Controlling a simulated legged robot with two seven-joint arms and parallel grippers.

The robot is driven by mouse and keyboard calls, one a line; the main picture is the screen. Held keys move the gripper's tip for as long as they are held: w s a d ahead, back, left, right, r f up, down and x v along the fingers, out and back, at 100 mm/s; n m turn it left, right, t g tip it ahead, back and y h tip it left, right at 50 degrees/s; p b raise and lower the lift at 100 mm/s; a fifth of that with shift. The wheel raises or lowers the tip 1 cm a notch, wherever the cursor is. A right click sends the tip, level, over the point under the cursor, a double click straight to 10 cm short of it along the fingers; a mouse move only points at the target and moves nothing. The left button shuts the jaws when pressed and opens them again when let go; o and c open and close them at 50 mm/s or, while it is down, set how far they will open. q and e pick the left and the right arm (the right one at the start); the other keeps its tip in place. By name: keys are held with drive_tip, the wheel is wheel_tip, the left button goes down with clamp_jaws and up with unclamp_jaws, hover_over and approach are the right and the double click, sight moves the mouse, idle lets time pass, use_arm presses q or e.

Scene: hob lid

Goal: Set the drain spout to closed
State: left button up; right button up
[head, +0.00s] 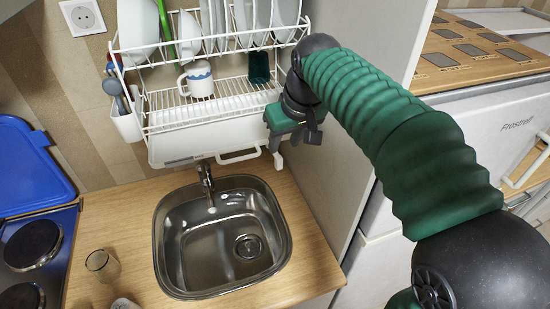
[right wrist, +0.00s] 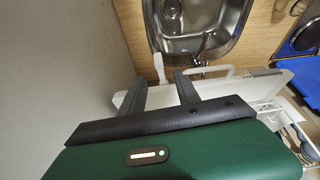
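A small white piece that looks like the drain spout (head: 278,160) hangs at the right end of the white drip tray (head: 185,143) under the dish rack. In the right wrist view the spout (right wrist: 159,68) shows just beyond my fingertips, roughly in line with the gap between them. My right gripper (head: 297,136) is at the rack's right end, just above the spout. In the right wrist view my right gripper (right wrist: 161,86) has its two dark fingers apart, with nothing clearly held between them. Whether a finger touches the tray is unclear. My left gripper is out of view.
The white dish rack (head: 225,85) holds plates and a mug (head: 198,78). Below are the steel sink (head: 215,245) and its tap (head: 206,180). A pale cabinet side (head: 345,190) stands close on the right. A glass (head: 102,264) stands left on the wooden counter.

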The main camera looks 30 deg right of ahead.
sight(279, 157)
drive_tip(key=x, duration=0.9)
drive_tip(key=shift+d+f, duration=0.1)
drive_tip(key=shift+f, duration=0.1)
drive_tip(key=shift+c, duration=0.2)
clamp_jaws()
